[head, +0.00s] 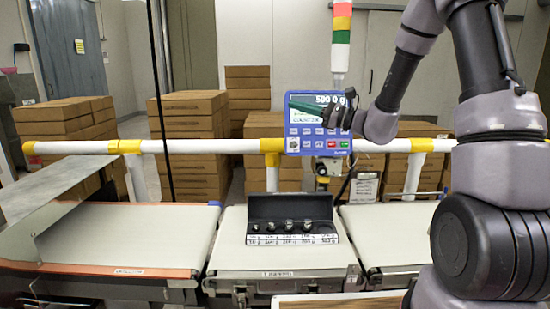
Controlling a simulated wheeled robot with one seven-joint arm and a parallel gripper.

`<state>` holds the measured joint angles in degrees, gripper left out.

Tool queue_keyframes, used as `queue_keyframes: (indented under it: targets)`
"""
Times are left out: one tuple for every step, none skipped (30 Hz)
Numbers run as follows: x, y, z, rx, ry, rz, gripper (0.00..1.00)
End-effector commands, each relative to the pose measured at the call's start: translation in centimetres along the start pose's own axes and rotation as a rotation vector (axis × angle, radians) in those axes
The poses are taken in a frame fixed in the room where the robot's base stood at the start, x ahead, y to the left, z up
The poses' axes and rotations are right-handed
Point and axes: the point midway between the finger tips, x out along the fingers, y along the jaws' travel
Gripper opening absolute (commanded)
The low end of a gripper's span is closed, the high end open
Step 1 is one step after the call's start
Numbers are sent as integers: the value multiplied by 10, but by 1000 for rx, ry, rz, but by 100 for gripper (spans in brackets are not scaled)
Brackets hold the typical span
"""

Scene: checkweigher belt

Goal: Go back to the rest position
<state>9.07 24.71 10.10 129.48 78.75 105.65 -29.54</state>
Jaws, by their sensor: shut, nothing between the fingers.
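My gripper (340,109) is in front of the blue weighing display (318,133), over the right part of its screen. I cannot tell whether the fingertips touch the display. The upper line of the screen reads about 500.0 g. My arm reaches in from the right side of the picture.
An open black case (290,208) with several small metal weights stands on the middle belt (277,258). A white rail (200,146) with yellow joints runs behind the belts. Cardboard boxes (190,165) are stacked behind it. A signal tower (342,35) rises above the display.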

Motion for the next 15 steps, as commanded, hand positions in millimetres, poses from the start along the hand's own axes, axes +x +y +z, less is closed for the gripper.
queue_keyframes:
  targets:
    - [2,20,20,-61,31,94,0]
    - [1,34,28,-94,55,152,0]
    - [-1,51,38,-137,89,227,0]
    - [-4,63,44,-174,116,281,0]
    - [-8,75,50,-210,145,332,0]
    - [-15,90,57,-259,185,398,0]
    - [-20,101,61,-299,217,447,0]
    - [-26,111,65,-339,250,494,0]
    - [-36,123,69,-394,294,553,0]
    - [-44,131,72,-435,330,593,0]
    - [-52,138,75,-480,367,633,0]
    - [-64,146,78,-539,416,683,0]
    - [-73,152,80,-584,454,719,0]
    - [-83,156,82,-631,493,751,0]
    - [-96,160,84,-694,547,792,0]
